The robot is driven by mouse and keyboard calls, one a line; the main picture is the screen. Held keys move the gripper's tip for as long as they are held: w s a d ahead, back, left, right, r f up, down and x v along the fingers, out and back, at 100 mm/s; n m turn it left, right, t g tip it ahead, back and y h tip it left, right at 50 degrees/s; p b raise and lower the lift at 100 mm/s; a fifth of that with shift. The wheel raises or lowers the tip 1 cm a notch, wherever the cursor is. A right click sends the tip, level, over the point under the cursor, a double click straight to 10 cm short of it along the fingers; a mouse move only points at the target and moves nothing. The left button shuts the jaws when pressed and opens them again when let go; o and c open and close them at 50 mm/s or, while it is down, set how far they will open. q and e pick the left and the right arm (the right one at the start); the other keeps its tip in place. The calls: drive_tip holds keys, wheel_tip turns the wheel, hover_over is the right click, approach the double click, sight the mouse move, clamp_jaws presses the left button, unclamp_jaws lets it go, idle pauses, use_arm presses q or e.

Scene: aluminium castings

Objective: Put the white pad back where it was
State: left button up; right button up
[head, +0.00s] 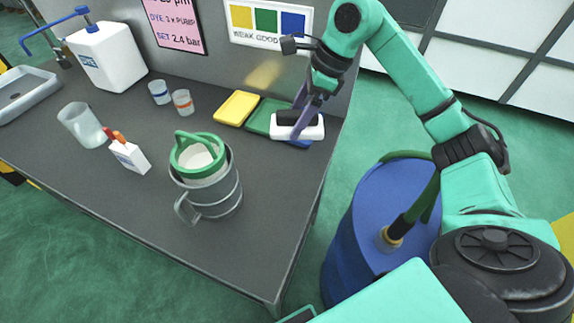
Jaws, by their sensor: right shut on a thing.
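The white pad (312,131) has a dark grip on top. It is at the right end of the bench, over the blue mat (299,144) and beside the green mat (259,117). My right gripper (300,115) reaches down from above and is shut on the pad's dark grip. The pad looks level and hides most of the blue mat; I cannot tell whether it touches the mat. My left gripper is not in view.
A yellow mat (237,108) lies left of the green one. A metal jug (216,197) with a green ring, two small cups, a beaker (82,125), a white box (130,157) and a pump container (108,58) stand on the bench. A blue drum (362,225) stands right of it.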

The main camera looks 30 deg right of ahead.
sight(308, 130)
drive_tip(key=s+f, duration=0.1)
drive_tip(key=f, duration=0.2)
drive_tip(key=s+f, duration=0.1)
drive_tip(key=shift+s+f+p, duration=0.25)
drive_tip(key=shift+s+p, duration=0.05)
drive_tip(key=shift+p, duration=0.05)
drive_tip(key=f, duration=0.3)
drive_tip(key=f+p, duration=0.1)
drive_tip(key=f, duration=0.3)
drive_tip(key=f+p, duration=0.1)
drive_tip(key=f, duration=0.2)
drive_tip(key=shift+w+f, duration=0.25)
drive_tip(key=shift+w, duration=0.1)
drive_tip(key=f, duration=0.1)
drive_tip(key=f+p, duration=0.1)
drive_tip(key=f, duration=0.1)
drive_tip(key=shift+s, duration=0.2)
drive_tip(key=shift+f, duration=0.2)
drive_tip(key=shift+w, duration=0.1)
drive_tip(key=shift+f+b, duration=0.2)
drive_tip(key=shift+b, duration=0.15)
drive_tip(key=o, duration=1)
drive_tip(key=shift+r, duration=0.1)
drive_tip(key=shift+c, duration=0.2)
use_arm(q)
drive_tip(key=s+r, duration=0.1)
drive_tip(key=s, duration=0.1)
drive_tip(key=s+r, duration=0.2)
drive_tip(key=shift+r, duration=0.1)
